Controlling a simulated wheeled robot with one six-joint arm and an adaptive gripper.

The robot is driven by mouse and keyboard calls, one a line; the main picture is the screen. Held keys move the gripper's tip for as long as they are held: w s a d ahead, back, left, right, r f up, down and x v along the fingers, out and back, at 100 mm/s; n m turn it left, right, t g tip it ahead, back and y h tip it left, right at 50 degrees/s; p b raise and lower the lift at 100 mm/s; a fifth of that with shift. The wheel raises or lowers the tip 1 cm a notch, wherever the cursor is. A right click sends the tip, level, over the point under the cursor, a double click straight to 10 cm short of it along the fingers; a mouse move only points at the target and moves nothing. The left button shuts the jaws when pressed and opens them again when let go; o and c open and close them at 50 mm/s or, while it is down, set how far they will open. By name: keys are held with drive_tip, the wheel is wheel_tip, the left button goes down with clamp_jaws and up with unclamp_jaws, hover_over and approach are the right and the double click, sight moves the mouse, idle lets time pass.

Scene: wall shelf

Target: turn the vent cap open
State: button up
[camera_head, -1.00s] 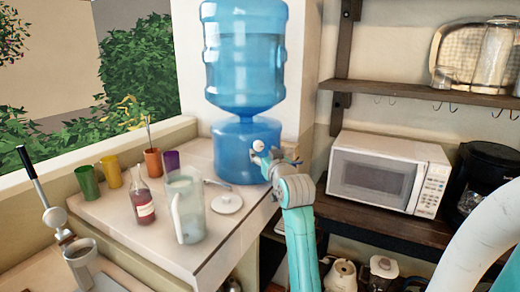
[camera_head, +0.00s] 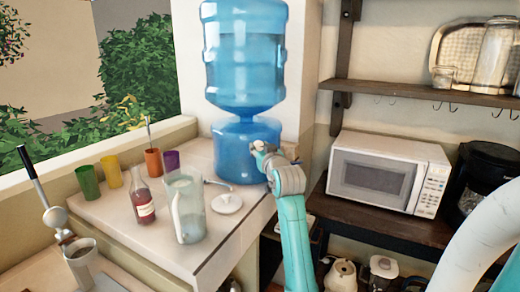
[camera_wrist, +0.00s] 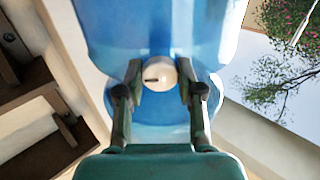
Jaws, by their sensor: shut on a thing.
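The vent cap (camera_wrist: 159,74) is a round, cream-white knob with a short dark slot, on the front of the blue water dispenser (camera_head: 236,150). In the wrist view it sits between the two fingers of my gripper (camera_wrist: 160,80), which are shut on it from both sides. The slot lies nearly level in that view. In the head view the cap (camera_head: 258,145) shows small and pale beside my gripper (camera_head: 266,154), partly hidden by it. A large blue bottle (camera_head: 244,55) stands upright on the dispenser's base.
On the white counter (camera_head: 225,235) stand a clear pitcher (camera_head: 187,207), a red bottle (camera_head: 141,198), a white lid (camera_head: 227,203) and several coloured cups. A microwave (camera_head: 388,172) sits on the dark shelf to the right. A wall edge rises behind the dispenser.

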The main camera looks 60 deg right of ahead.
drive_tip(key=shift+n, duration=0.3)
drive_tip(key=n, duration=0.4)
drive_tip(key=shift+n, duration=0.3)
drive_tip(key=n, duration=1)
drive_tip(key=shift+n, duration=0.4)
drive_tip(key=n, duration=0.4)
drive_tip(key=shift+n, duration=0.4)
drive_tip(key=o, duration=1.2)
drive_tip(key=shift+c, duration=0.2)
drive_tip(key=shift+r, duration=0.1)
